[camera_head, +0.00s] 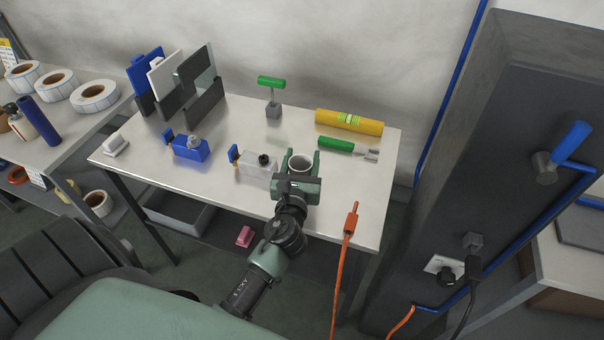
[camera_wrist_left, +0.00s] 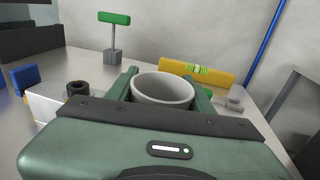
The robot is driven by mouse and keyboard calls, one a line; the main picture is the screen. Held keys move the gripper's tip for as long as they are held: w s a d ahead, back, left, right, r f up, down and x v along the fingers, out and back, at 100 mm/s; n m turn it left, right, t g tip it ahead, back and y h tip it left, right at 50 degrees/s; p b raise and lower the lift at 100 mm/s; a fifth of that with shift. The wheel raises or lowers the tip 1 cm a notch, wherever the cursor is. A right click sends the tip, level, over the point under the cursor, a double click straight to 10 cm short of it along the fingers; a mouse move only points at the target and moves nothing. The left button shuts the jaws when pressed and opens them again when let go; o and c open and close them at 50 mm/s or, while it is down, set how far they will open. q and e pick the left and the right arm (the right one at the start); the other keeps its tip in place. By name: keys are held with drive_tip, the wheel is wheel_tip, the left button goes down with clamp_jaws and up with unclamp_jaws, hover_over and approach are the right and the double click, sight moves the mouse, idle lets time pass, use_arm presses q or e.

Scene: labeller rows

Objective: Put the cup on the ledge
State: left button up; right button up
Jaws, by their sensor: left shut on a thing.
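The cup (camera_head: 301,161) is pale grey, round and open at the top, and it is close to upright. My left gripper (camera_head: 300,168) is shut on it, with one green finger on each side, over the right part of the white table (camera_head: 230,120). In the left wrist view the cup (camera_wrist_left: 163,88) sits between the fingers. Its lower part is hidden by the gripper, so I cannot tell whether it touches the table. I cannot tell which surface is the ledge. My right gripper is not in view.
A green T-handle (camera_head: 271,83) stands further back. An orange cable (camera_head: 343,260) hangs off the front edge.

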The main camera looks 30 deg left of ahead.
sight(302, 169)
use_arm(q)
wheel_tip(302, 169, down, 4)
drive_tip(key=shift+f+b, duration=0.1)
drive_tip(key=shift+b, duration=1)
drive_tip(key=shift+f, duration=0.1)
drive_tip(key=o, duration=1.3)
